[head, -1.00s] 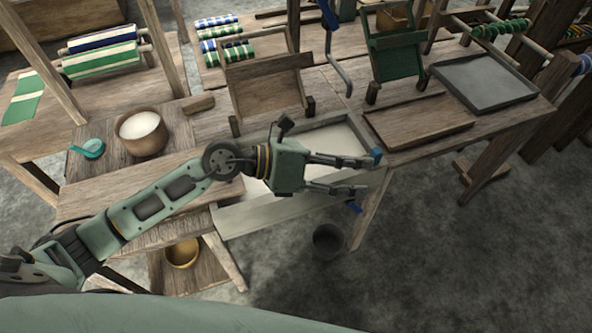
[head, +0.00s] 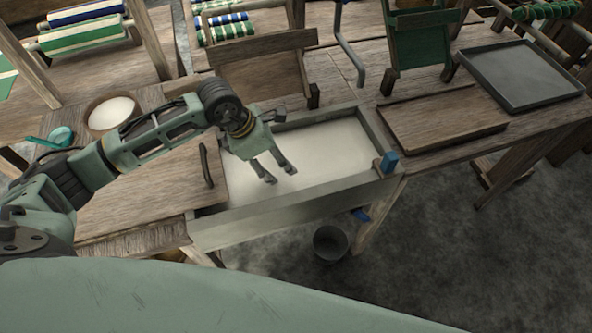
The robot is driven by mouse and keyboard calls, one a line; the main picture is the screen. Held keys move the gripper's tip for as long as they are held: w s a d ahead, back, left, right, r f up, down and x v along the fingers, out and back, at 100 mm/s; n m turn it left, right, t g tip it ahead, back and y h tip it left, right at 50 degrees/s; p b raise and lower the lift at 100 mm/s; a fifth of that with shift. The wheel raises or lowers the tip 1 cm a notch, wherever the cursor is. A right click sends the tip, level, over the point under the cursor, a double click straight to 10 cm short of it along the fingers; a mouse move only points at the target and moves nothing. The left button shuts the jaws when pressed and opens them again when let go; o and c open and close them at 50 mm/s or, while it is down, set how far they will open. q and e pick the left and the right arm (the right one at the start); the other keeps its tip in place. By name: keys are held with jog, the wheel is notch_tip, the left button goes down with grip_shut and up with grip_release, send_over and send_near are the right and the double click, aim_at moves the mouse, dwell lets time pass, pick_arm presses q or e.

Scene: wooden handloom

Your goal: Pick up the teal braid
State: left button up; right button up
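No braid can be clearly made out. A small teal round thing (head: 60,136) with a thin handle-like strip lies at the left beside a wooden bowl; I cannot tell whether it is braided. My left gripper (head: 281,175) points down over a pale-filled wooden trough (head: 290,205), well to the right of the teal thing. Its two fingers are apart with nothing between them. My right gripper is not in view.
The wooden bowl (head: 109,117) with white contents stands near my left arm. A blue block (head: 387,162) sits at the trough's right corner. A wooden tray (head: 440,118) and a grey tray (head: 521,75) lie to the right. A dark bucket (head: 330,243) stands on the floor.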

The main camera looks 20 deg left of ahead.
aim_at(283, 172)
pick_arm(q)
jog(key=f, duration=0.1)
jog(key=w, duration=0.1)
jog(key=f, duration=0.1)
jog(key=shift+w+d+f, duration=0.3)
jog(key=shift+f, duration=0.05)
jog(key=shift+d+f+p, duration=0.35)
jog(key=shift+d+f, duration=0.05)
jog(key=shift+f, duration=0.2)
jog(key=p+x, duration=0.1)
jog(key=x, duration=0.2)
jog(key=shift+w+d+f, duration=0.1)
jog(key=shift+d+f, duration=0.1)
jog(key=shift+f, duration=0.1)
jog(key=shift+w+d+f, duration=0.1)
jog(key=shift+w+f, duration=0.05)
jog(key=shift+f, duration=0.25)
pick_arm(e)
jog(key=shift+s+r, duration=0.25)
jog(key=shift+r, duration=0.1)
pick_arm(q)
jog(key=shift+r, duration=0.15)
grip_shut()
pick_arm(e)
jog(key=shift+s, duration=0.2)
